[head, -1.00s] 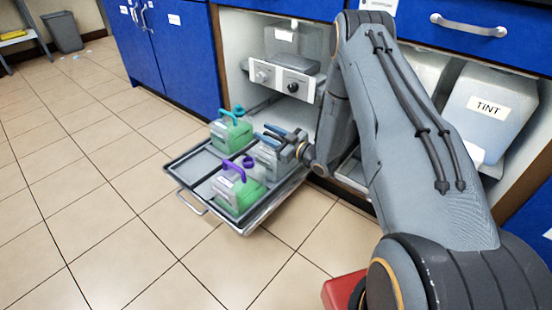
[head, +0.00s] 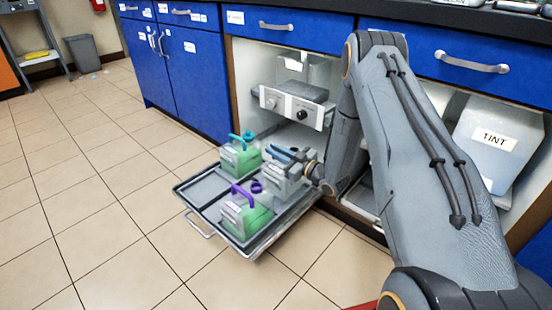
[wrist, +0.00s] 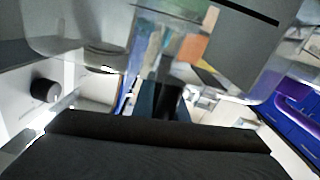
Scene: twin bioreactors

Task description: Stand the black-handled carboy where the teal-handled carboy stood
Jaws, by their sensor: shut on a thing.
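The teal-handled carboy (head: 241,160), with green liquid, stands at the back left of the pulled-out tray (head: 192,190). A purple-handled carboy (head: 246,218), also with green liquid, stands at the tray's front. A paler grey carboy (head: 281,182) is at the tray's right side; I take it as the black-handled carboy. My gripper (head: 285,154) is shut on its top, and the jaws mostly cover its handle. A clear body (wrist: 100,35) fills the upper wrist view, with dark parts close below. I cannot tell whether this carboy touches the tray.
The tray's left part is bare. Behind it is an open cabinet with a control unit (head: 292,104) on a shelf. A container marked TINT (head: 490,140) stands at the right. The floor (head: 110,225) left of the tray is clear.

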